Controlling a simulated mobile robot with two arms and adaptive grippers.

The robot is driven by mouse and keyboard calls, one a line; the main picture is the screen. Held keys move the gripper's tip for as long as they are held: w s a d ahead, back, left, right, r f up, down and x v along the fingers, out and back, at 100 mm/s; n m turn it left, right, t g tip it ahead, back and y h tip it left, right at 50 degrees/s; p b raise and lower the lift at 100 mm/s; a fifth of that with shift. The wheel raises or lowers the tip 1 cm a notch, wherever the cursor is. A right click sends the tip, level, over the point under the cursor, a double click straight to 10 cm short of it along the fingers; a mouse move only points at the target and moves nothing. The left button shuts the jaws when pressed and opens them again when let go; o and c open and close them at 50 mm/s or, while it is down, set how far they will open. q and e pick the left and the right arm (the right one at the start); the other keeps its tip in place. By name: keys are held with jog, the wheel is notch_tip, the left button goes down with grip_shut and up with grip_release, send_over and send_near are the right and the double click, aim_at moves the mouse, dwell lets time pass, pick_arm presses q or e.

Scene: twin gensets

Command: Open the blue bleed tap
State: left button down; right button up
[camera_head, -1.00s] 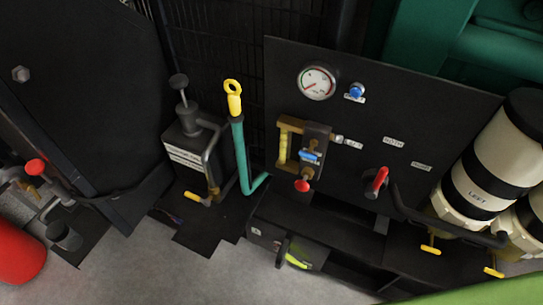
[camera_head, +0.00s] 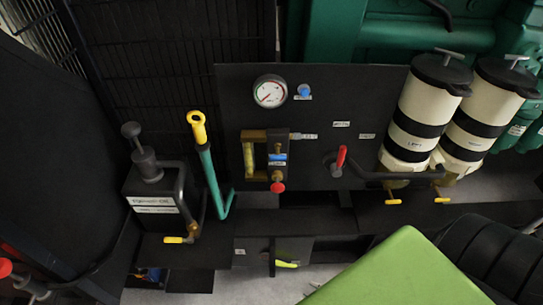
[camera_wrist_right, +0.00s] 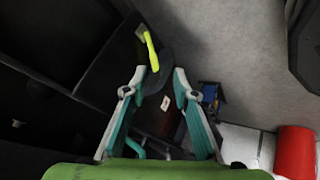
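A blue lever (camera_head: 278,157) sits on the brass fitting with a sight tube on the black panel (camera_head: 230,100), above a red knob (camera_head: 277,187). A separate round blue knob (camera_head: 304,91) is beside the pressure gauge (camera_head: 270,91). The labels are too small for me to tell which is the bleed tap. In the right wrist view, my right gripper (camera_wrist_right: 159,75) has its fingers spread with a gap between them, holding nothing. In the head view only green and black parts of my right arm show at lower right, apart from the panel. My left gripper is not in view.
A red lever (camera_head: 341,158) and two cream-and-black canisters (camera_head: 418,110) are right of the fitting. A teal pipe with a yellow handle (camera_head: 197,127) and a black hand pump (camera_head: 150,180) are left. A yellow-green lever (camera_head: 287,264) sits low. A red cylinder (camera_wrist_right: 295,152) shows in the wrist view.

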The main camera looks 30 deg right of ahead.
jog(key=w+d+r+n+t, duration=0.25)
jog(key=w+r, duration=0.25)
jog(key=r, duration=0.3)
jog(key=n+t+y+p, duration=0.45)
jog(key=n+t, duration=0.25)
jog(key=n, duration=0.6)
send_near(278, 155)
jog(key=p+x, duration=0.1)
jog(key=x, duration=0.3)
jog(key=p+x, duration=0.1)
jog(key=x, duration=0.3)
jog(key=shift+w+f, duration=0.2)
jog(key=shift+w, duration=0.2)
jog(key=shift+w+a+f, duration=0.1)
jog(key=shift+w+a, duration=0.1)
jog(key=shift+w, duration=0.5)
grip_shut()
